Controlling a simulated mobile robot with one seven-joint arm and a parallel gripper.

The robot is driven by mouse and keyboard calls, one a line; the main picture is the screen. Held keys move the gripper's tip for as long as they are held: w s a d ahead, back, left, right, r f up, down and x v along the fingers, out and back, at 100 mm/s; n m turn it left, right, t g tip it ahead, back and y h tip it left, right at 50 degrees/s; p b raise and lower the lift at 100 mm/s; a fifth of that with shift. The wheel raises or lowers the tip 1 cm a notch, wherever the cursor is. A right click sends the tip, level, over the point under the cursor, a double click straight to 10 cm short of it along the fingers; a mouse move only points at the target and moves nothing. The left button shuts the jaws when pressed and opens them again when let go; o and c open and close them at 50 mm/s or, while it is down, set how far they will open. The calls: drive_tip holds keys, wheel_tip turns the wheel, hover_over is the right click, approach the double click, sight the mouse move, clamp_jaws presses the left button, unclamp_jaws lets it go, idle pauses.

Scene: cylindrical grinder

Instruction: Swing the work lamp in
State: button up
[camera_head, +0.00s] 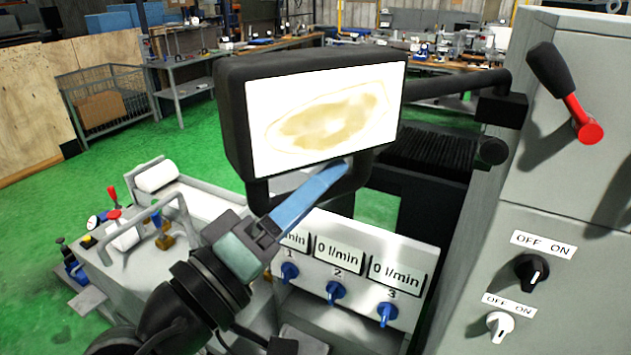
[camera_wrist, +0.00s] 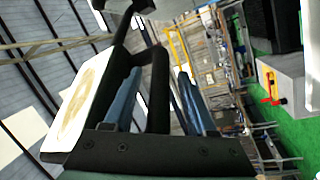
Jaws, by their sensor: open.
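The work lamp (camera_head: 237,120) is a black box with a bright white, yellow-patched panel, on a dark arm (camera_head: 455,84) reaching from the grey machine at the right. A black looped handle (camera_head: 362,172) hangs under it. My gripper (camera_head: 338,172) reaches up from below with its blue fingers at this handle. In the wrist view the lamp's white panel (camera_wrist: 88,98) is at the left, and the black handle bar (camera_wrist: 159,90) runs between my two separated fingers. The gripper is open around the bar. Contact with the bar cannot be told.
Below the lamp is a panel with blue knobs and "0 l/min" displays (camera_head: 338,253). The grey machine face at the right carries a red-based lever (camera_head: 585,130) and OFF/ON switches (camera_head: 531,272). A bench unit with bottles and valves (camera_head: 130,275) stands at the left. Green floor (camera_head: 190,150) lies behind.

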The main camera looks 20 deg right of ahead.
drive_tip(key=shift+c, duration=0.4)
clamp_jaws()
idle(0.9)
